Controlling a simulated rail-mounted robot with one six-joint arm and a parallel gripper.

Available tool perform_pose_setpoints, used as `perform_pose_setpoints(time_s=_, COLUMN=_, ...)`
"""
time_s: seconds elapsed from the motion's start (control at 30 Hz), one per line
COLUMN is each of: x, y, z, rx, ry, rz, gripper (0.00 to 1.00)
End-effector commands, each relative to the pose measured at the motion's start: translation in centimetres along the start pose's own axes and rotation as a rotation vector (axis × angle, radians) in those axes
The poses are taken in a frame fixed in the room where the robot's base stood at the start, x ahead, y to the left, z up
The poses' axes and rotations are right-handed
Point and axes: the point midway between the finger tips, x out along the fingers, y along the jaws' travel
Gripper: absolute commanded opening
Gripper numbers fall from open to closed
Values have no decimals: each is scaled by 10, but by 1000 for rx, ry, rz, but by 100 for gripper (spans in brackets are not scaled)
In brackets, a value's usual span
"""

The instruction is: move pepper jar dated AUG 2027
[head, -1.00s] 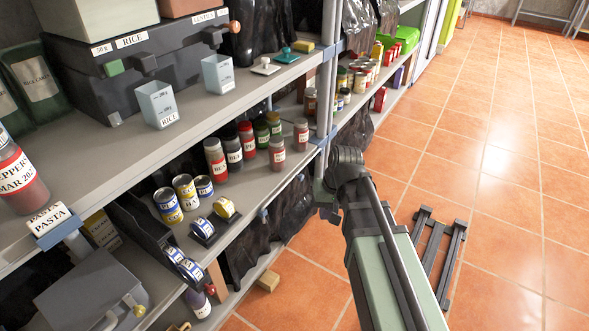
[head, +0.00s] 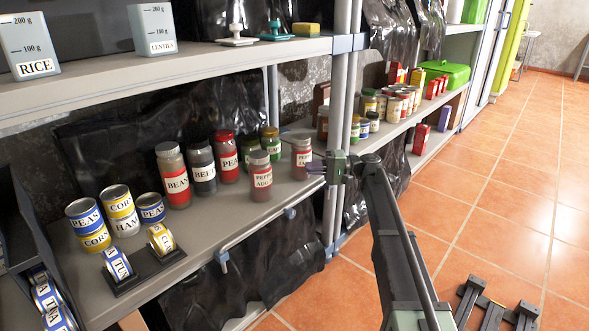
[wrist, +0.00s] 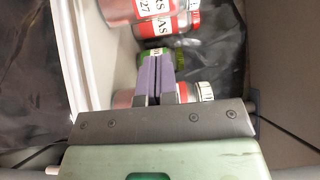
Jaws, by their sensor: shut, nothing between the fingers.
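A red pepper jar (head: 261,177) with a grey lid stands upright near the front of the middle shelf; its label seems to read "PEPP… AUG". A second pepper jar (head: 300,157) stands to its right, its label starting "JA", partly covered by my gripper (head: 318,167). My gripper is shut and empty at that jar's right side; contact cannot be told. In the wrist view, the shut purple fingers (wrist: 158,80) overlap a red jar (wrist: 203,91) lower down. A jar with label ending "RS" and "27" (wrist: 153,8) is cut off at the top.
Cans (head: 88,226) and a can rack (head: 144,264) are at the left. A shelf post (head: 341,130) rises just right of my gripper; the upper shelf edge (head: 180,85) is overhead.

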Motion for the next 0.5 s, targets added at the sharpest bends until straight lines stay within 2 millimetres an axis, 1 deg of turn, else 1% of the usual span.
perform_pose_setpoints(time_s=0.17, x=27, y=0, z=1, rx=0, ry=-2, rz=1, gripper=0)
perform_pose_setpoints(time_s=0.3, x=56, y=1, z=1, rx=0, ry=-3, rz=2, gripper=0)
perform_pose_setpoints(time_s=0.4, x=74, y=1, z=1, rx=0, ry=-2, rz=2, gripper=0)
perform_pose_setpoints(time_s=0.5, x=87, y=1, z=0, rx=0, ry=-1, rz=2, gripper=0)
